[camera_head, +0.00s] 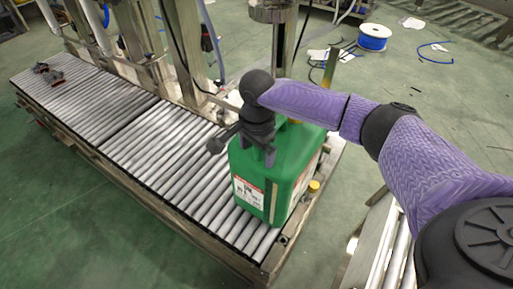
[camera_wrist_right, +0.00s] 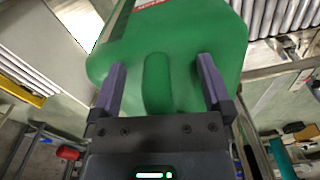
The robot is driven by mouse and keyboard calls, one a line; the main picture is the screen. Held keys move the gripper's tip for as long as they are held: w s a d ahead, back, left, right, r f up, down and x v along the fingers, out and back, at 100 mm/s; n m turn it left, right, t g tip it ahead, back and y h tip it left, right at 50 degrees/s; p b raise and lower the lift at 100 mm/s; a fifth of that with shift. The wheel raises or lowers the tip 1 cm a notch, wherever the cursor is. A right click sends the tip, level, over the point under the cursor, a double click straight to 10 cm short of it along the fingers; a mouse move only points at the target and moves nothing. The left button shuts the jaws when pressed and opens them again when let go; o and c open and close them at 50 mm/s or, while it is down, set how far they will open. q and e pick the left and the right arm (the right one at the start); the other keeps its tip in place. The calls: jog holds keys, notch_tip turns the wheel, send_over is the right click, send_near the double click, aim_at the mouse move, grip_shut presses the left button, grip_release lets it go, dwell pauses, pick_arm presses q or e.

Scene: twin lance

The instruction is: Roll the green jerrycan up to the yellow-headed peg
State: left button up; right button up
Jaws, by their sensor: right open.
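The green jerrycan (camera_head: 285,180) stands upright on the near right end of the roller conveyor (camera_head: 165,165), its white label facing front. The yellow-headed peg (camera_head: 314,186) is close to the right of the can's lower side; I cannot tell whether they touch. My right gripper (camera_head: 268,155) is over the top of the can. In the right wrist view the gripper (camera_wrist_right: 160,80) is open, with one finger on each side of the green jerrycan's (camera_wrist_right: 202,30) raised handle (camera_wrist_right: 157,84) and gaps between. The left gripper is out of view.
Small dark parts (camera_head: 47,73) lie on the conveyor's far left end. Metal posts (camera_head: 186,55) stand behind the conveyor. A blue spool (camera_head: 374,38) is on the floor at the back, and another roller section (camera_head: 398,250) is at lower right.

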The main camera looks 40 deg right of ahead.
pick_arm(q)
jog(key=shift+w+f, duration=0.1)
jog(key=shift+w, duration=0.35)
pick_arm(e)
jog(key=shift+r, duration=0.15)
